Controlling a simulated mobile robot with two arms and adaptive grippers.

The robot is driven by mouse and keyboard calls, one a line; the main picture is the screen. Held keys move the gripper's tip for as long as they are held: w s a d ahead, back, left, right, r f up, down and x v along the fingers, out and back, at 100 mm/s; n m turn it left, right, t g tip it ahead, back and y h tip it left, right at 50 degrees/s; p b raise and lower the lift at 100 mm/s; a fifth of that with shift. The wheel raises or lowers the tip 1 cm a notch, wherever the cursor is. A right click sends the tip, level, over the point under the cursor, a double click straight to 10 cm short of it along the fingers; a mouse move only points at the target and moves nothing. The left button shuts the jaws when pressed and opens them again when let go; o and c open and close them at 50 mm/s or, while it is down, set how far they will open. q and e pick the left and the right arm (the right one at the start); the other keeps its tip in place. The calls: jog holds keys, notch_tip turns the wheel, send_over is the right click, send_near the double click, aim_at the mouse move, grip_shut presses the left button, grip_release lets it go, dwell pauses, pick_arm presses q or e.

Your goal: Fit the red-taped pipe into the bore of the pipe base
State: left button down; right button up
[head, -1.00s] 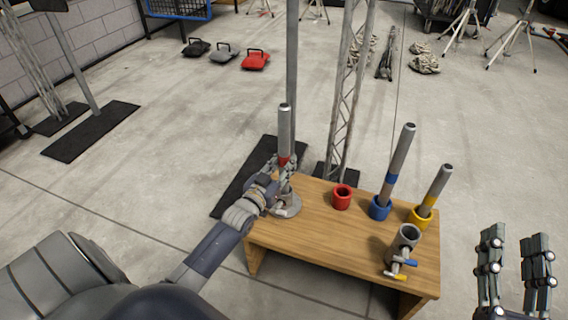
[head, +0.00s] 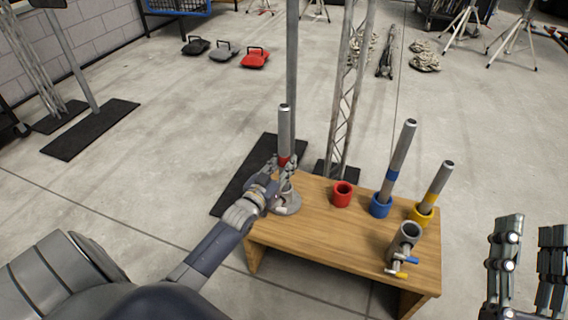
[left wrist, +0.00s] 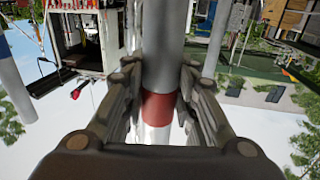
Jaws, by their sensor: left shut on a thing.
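The grey red-taped pipe (head: 284,128) stands upright at the left end of the table. My left gripper (head: 284,168) is shut on it around the red tape; the left wrist view shows the pipe (left wrist: 162,50) between both fingers (left wrist: 158,108). A grey flanged base (head: 288,206) is directly below the gripper. The pipe's lower end is hidden, so I cannot tell whether it sits in that base. The red pipe base (head: 342,200), a short ring with an empty bore, is to the right. My right gripper (head: 532,245) is open and empty, right of the table.
A blue base (head: 380,209) and a yellow base (head: 421,218) hold a blue-taped pipe (head: 401,155) and a yellow-taped pipe (head: 436,186), both leaning right. A grey open fitting with valves (head: 402,245) is at the front right of the wooden table (head: 320,245). A lattice post (head: 345,110) rises behind.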

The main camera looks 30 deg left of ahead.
pick_arm(q)
jog(key=shift+f, duration=0.2)
pick_arm(e)
jog(key=shift+s+r+t, duration=0.45)
jog(key=shift+r+t, duration=0.05)
jog(key=shift+r, duration=0.25)
jog(key=shift+r, duration=0.15)
pick_arm(q)
jog(key=shift+f+b, duration=0.3)
pick_arm(e)
jog(key=shift+s+d+r+t+y, duration=0.1)
jog(key=shift+s+r+t+y, duration=0.2)
jog(key=shift+s+r+t, duration=0.15)
pick_arm(q)
jog(key=c, duration=1.2)
grip_release()
jog(key=shift+f, duration=0.15)
jog(key=s, duration=1.2)
jog(key=shift+d, duration=0.45)
